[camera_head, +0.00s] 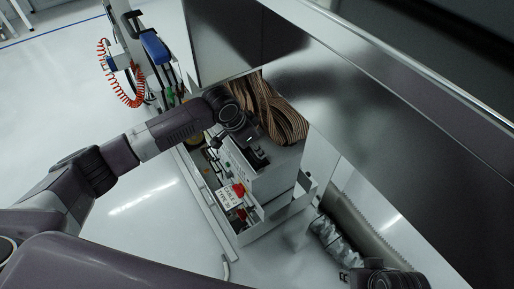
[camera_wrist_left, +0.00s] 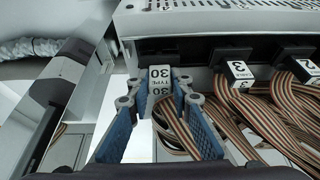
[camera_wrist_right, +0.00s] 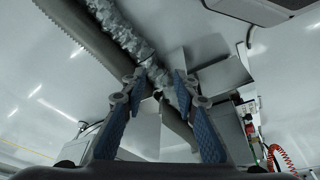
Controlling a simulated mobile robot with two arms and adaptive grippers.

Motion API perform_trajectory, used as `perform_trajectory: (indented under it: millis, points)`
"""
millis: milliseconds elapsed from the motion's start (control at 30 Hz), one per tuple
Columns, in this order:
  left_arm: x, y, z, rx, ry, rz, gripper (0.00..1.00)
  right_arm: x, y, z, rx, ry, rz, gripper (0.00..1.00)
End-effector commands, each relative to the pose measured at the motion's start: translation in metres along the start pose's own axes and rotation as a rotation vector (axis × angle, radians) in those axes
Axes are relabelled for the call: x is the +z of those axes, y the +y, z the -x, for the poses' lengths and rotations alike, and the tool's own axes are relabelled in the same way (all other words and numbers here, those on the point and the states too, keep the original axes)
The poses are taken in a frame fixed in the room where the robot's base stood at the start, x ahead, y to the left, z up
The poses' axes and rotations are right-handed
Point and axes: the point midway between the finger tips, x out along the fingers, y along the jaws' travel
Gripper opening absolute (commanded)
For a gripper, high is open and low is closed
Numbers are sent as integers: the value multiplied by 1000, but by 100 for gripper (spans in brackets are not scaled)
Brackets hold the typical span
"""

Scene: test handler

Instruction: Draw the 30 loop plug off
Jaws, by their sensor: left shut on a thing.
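The 30 loop plug (camera_wrist_left: 161,80) carries a white label reading "30 TYPE 30" and sits in front of a dark socket at the top of the left wrist view. My left gripper (camera_wrist_left: 158,98) is shut on it, with one blue-padded finger on each side. I cannot tell how deep the plug sits in the socket. In the head view my left gripper (camera_head: 250,148) reaches over the grey unit beside the striped cables, and the plug is hidden there. My right gripper (camera_wrist_right: 158,90) is open and empty, its fingers apart.
Right of the held plug are two more black plugs, one labelled 3 (camera_wrist_left: 240,72), with brown striped ribbon cables (camera_wrist_left: 285,115). In the head view, a labelled card (camera_head: 229,197) and a red part (camera_head: 239,189) lie in the open bay. A silvery flexible hose (camera_wrist_right: 120,30) passes beyond my right gripper.

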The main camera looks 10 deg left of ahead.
Motion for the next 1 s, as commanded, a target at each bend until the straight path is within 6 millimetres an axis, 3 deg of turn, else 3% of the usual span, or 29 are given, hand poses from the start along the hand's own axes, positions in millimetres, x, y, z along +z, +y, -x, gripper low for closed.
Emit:
perform_trajectory:
  millis: [1000]
  points:
    - [-5,0,10,1,3,-1,0,4,-3,-47,-6,-16,2,28]
